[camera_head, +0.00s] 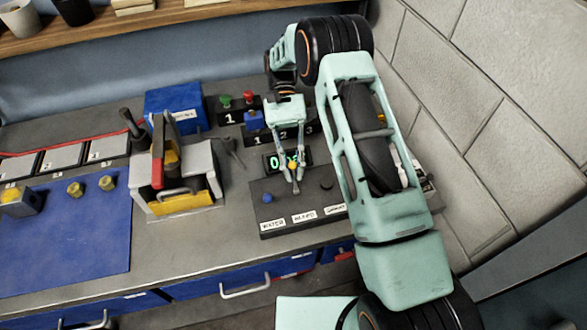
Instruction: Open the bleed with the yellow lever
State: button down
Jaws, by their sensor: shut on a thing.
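A dark control box (262,222) stands on the grey bench, with three white labels along its front. The middle label (303,217) seems to read BLEED. The yellow lever (293,165) shows as a small yellow-orange knob above the middle of the box.
A blue knob (267,198) and a dark knob (326,184) sit left and right on the box. A grey and yellow machine with a red handle (157,156) stands to the left.

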jog(key=c, duration=1.9)
grip_release()
jog(key=shift+w, duration=0.15)
jog(key=shift+r, duration=0.1)
